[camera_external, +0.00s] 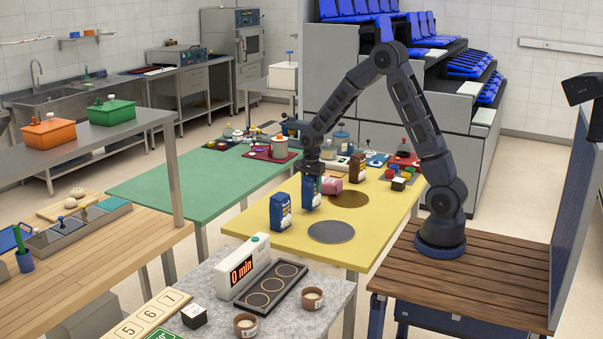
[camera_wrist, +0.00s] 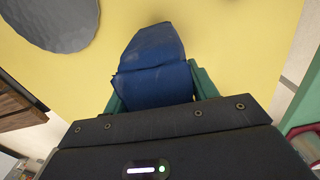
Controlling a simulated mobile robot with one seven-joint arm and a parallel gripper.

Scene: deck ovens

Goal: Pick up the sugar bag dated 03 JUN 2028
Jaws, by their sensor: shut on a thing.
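My gripper (camera_external: 312,174) points down over the yellow table (camera_external: 377,218) and is shut on a blue bag (camera_external: 308,195). In the wrist view the blue bag (camera_wrist: 154,62) sits between the green fingers of my gripper (camera_wrist: 152,90). A second blue bag (camera_external: 280,212) with a pale label stands upright on the table to the left of the held one. No date can be read on either bag. I cannot tell whether the held bag's base touches the table.
A pink pack (camera_external: 331,186) and a brown bag (camera_external: 357,167) stand close by on the right. A grey disc (camera_external: 331,232) lies in front and a brown disc (camera_external: 349,199) lies to the right. Several small items crowd the table's far end. The near right part is clear.

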